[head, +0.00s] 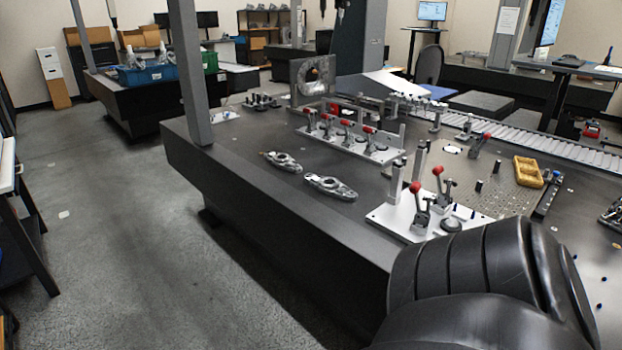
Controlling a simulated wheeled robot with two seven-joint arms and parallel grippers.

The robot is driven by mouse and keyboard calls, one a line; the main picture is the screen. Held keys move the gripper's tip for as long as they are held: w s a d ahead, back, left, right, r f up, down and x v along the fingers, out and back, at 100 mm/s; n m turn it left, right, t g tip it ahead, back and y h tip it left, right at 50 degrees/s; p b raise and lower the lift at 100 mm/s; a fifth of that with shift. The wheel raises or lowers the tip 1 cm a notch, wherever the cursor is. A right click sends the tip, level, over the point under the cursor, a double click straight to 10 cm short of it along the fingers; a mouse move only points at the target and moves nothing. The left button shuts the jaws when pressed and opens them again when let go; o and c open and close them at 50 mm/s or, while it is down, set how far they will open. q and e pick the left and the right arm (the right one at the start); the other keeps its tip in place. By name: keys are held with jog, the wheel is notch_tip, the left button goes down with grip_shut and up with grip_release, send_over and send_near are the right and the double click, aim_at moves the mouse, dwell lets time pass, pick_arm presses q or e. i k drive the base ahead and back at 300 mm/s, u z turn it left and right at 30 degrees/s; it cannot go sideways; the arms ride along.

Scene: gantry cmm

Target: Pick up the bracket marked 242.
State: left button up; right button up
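Two grey metal brackets lie flat on the dark table (230,183) near its front edge. One bracket (282,161) is farther back and to the left. The other bracket (331,187) is nearer and to the right. The markings on both are too small to read, so I cannot tell which is 242. Neither of my grippers shows in the head view. A black rounded link of my own fills the lower right.
A fixture plate with red-tipped clamps (350,144) stands behind the brackets. Another plate with red-knobbed levers (420,222) stands right of them. A grey upright post (190,75) rises at the table's left. The floor (110,235) at left is open.

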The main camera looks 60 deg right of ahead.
aim_at(332, 187)
jog(key=z, duration=0.35)
jog(key=i, duration=2.2)
jog(key=z, duration=0.8)
